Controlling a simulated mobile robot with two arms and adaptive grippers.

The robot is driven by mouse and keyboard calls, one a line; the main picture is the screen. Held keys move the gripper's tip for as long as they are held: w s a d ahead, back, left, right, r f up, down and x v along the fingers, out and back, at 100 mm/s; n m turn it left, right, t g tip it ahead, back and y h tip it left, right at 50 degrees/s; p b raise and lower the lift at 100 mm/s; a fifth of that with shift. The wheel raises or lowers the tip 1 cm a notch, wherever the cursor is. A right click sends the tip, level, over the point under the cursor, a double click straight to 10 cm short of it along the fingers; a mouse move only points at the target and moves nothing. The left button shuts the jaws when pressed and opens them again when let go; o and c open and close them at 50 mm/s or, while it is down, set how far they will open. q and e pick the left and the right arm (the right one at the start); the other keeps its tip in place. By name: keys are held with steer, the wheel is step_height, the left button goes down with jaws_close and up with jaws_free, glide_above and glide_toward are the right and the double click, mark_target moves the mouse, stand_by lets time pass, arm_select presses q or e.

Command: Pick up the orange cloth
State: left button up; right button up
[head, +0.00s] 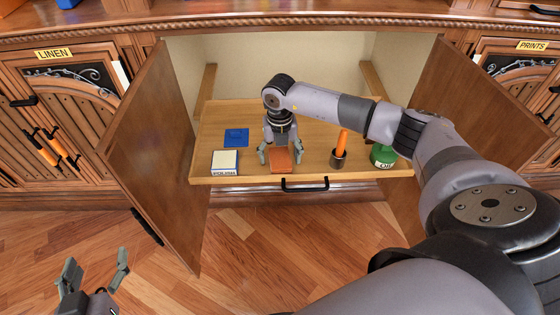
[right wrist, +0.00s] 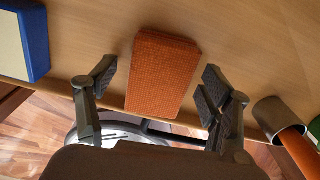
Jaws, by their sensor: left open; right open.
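The orange cloth (head: 281,161) is a folded rectangular block lying near the front edge of the pulled-out wooden shelf. It also shows in the right wrist view (right wrist: 162,72), with a woven texture. My right gripper (head: 281,155) is open above the shelf. Its fingers are spread on either side of the cloth, and the right wrist view shows gaps between the fingers (right wrist: 162,90) and the cloth. My left gripper (head: 95,272) is open and empty, low at the left over the floor, far from the cloth.
On the shelf (head: 260,113) stand a blue-and-white block (head: 225,162), a flat blue item (head: 236,137), a metal cup with an orange stick (head: 339,158) and a green can (head: 383,155). Open cabinet doors flank it at left (head: 155,150) and right (head: 470,95). A black handle (head: 304,185) is in front.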

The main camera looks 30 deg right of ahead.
steer(key=shift+c, duration=0.4)
steer(key=c, duration=1)
steer(key=shift+o, duration=0.2)
steer(key=shift+r, duration=0.15)
steer(key=shift+r, duration=0.2)
step_height(320, 180, up, 9)
steer(key=p, duration=0.3)
step_height(320, 180, up, 9)
steer(key=p, duration=0.2)
glide_above(280, 156)
arm_select(q)
steer(key=s+a+f+g+y, duration=0.1)
steer(key=s+a+f+g, duration=0.1)
steer(key=s+f+g, duration=0.2)
steer(key=s+a+f+g+y, duration=0.1)
steer(key=s+a+f+g, duration=0.2)
steer(key=s, duration=0.8)
steer(key=shift+a+f+n+g+y, duration=0.2)
steer(key=shift+f+n+g+y, duration=0.15)
steer(key=shift+f+g, duration=0.9)
arm_select(e)
steer(key=shift+r, duration=0.7)
arm_select(q)
steer(key=shift+r+g, duration=0.25)
steer(key=shift+r, duration=0.05)
